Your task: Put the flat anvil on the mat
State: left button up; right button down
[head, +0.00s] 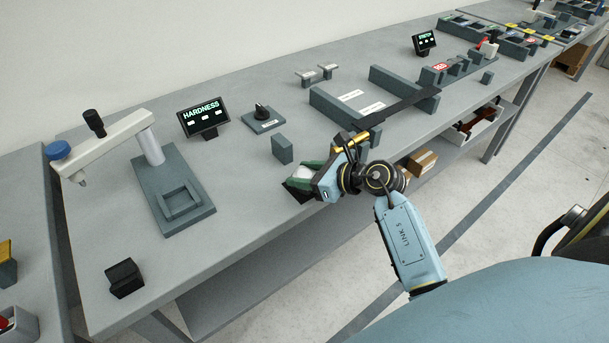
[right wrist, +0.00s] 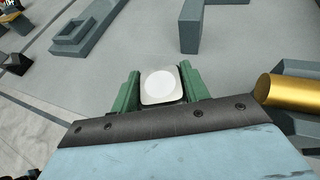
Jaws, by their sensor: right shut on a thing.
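My right gripper (head: 305,176) is over the front edge area of the bench, beside the upright grey block. Its green fingers (right wrist: 158,88) are shut on a square piece with a round white top, which I take for the flat anvil (right wrist: 160,86). In the head view the anvil's pale top (head: 302,174) shows between the fingers. A dark patch (head: 298,192), perhaps the mat, lies under the gripper at the bench edge, mostly hidden. I cannot tell whether the anvil touches it. My left gripper is not in view.
The hardness tester (head: 172,190) stands left on the bench, with its display (head: 203,117) behind. An upright grey block (head: 282,149) and a knob box (head: 263,119) are near the gripper. A black block (head: 125,278) is at the front left. Bench between tester and gripper is clear.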

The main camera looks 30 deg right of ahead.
jog(key=shift+r, duration=0.1)
jog(key=shift+f, duration=0.2)
jog(key=c, duration=0.7)
grip_release()
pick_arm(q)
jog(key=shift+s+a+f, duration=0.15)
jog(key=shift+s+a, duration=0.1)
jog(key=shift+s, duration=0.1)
pick_arm(e)
jog(key=shift+f, duration=0.1)
